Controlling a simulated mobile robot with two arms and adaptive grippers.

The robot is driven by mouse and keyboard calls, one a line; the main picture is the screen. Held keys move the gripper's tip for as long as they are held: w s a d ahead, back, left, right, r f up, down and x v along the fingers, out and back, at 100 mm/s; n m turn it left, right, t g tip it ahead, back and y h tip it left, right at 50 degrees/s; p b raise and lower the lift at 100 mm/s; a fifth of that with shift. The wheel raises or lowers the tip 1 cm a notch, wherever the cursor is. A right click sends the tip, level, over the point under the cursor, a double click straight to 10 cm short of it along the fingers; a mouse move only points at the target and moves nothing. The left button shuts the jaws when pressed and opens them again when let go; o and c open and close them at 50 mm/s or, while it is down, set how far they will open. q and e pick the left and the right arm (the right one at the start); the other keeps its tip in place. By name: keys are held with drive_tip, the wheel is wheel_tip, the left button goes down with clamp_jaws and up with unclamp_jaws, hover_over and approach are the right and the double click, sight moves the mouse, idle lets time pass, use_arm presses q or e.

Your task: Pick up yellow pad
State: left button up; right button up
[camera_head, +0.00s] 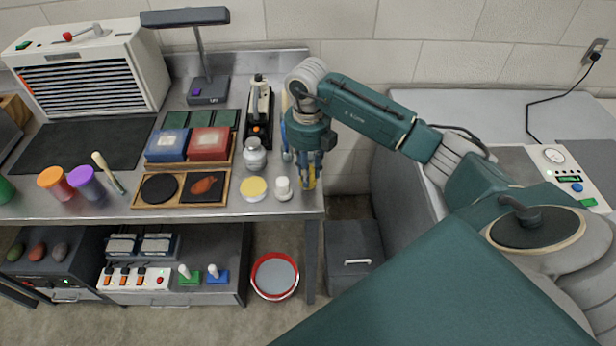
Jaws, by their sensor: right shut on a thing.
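A separate round yellow disc (253,188) with a pale rim lies on the table to the left of the gripper. My left gripper is out of view.
A small white-topped jar (283,188) stands just left of the gripper, with a silver jar (254,154) behind it. A wooden tray (181,203) and a desk lamp (208,88) stand further left. A red-rimmed bucket (274,276) is on the floor below.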

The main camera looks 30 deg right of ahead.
wheel_tip(320, 180, up, 9)
drive_tip(key=b, duration=0.2)
drive_tip(key=shift+w+b, duration=0.15)
drive_tip(key=shift+b, duration=0.15)
wheel_tip(320, 180, up, 9)
drive_tip(key=p, duration=0.1)
drive_tip(key=shift+o, duration=0.8)
drive_tip(key=shift+c, duration=0.7)
